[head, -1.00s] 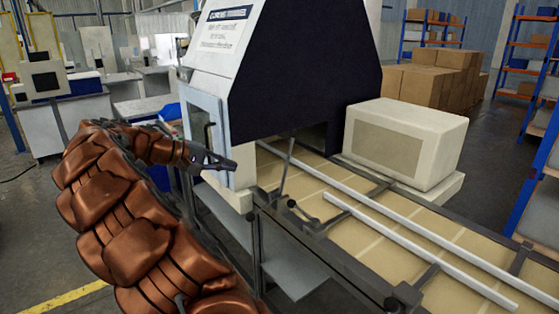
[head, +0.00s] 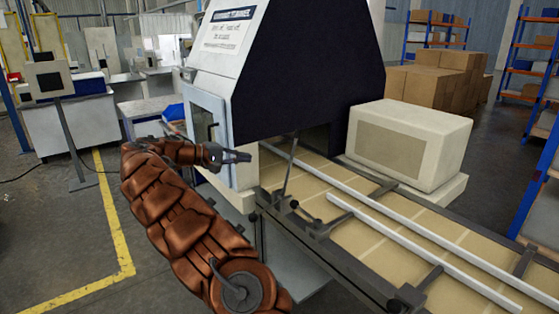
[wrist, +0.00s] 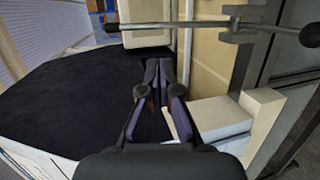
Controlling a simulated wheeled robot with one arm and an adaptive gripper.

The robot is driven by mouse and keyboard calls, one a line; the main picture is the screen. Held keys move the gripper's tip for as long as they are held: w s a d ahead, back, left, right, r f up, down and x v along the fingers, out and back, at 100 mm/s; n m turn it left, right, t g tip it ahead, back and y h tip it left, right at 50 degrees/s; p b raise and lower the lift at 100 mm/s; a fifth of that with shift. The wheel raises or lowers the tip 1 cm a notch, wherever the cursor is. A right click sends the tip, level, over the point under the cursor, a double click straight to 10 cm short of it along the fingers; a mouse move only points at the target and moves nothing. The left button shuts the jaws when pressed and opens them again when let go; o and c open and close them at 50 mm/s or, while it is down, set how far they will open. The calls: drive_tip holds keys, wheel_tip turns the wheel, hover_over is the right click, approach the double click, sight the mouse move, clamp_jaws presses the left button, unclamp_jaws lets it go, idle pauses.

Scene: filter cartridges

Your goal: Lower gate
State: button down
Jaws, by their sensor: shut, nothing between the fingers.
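A thin grey rod (head: 289,168) stands tilted at the near edge of the conveyor, by the machine opening. Its lower end is beside dark clamps and a black knob (head: 294,203). I cannot tell for certain whether this rod is the gate. In the wrist view a dark bar (wrist: 180,25) with a round black knob (wrist: 311,35) crosses the top, beyond my fingers. My gripper (head: 249,156) is shut and empty, left of the rod, in front of the machine's corner and apart from the rod. It also shows in the wrist view (wrist: 160,68).
The white and dark machine hood (head: 290,70) rises behind my gripper. A beige box-shaped unit (head: 410,140) stands beyond the conveyor belt (head: 375,230), which carries white guide rails (head: 430,250). The floor left of my arm is open.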

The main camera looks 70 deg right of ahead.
drive_tip(key=p+x, duration=0.4)
drive_tip(key=x, duration=1)
